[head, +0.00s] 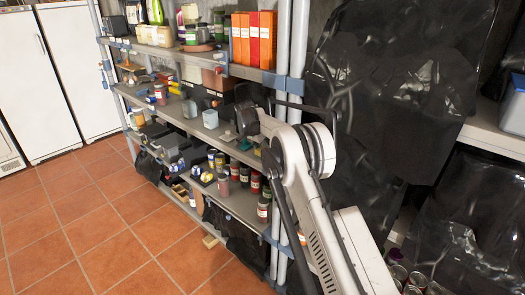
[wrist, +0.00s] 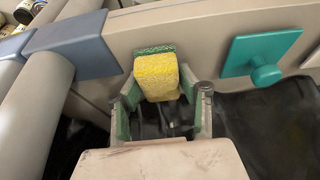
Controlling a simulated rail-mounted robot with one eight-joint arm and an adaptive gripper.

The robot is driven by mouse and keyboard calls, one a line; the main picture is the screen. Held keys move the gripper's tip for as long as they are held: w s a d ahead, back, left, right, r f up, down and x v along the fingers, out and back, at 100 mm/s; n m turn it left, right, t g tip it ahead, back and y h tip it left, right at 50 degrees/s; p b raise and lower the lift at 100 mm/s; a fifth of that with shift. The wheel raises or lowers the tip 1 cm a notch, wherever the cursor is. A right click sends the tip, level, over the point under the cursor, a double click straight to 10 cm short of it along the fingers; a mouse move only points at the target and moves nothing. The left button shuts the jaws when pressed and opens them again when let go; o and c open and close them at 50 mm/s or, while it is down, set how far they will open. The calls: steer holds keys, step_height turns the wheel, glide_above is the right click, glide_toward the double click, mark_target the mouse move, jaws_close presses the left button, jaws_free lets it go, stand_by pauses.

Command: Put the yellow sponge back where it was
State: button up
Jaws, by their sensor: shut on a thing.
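The yellow sponge (wrist: 157,77) shows in the wrist view, with a green strip along its far edge. It sits between the two green-padded fingers of my gripper (wrist: 161,92), which is shut on it. Beyond the sponge is a grey-beige shelf surface (wrist: 200,30); I cannot tell whether the sponge touches it. In the head view my arm reaches toward the shelving rack, and its wrist end is at the rack's right part. The fingers and sponge are not clear there.
A teal square plate with a knob (wrist: 262,52) lies right of the sponge. A grey post with a blue bracket (wrist: 75,45) stands close on the left. Black plastic sheeting (head: 390,90) hangs at right.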

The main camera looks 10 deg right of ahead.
steer(key=shift+f, duration=0.1)
steer(key=shift+f, duration=0.1)
steer(key=o, duration=1.2)
steer(key=b+v, duration=0.1)
steer(key=v, duration=1.1)
steer(key=shift+r, duration=0.3)
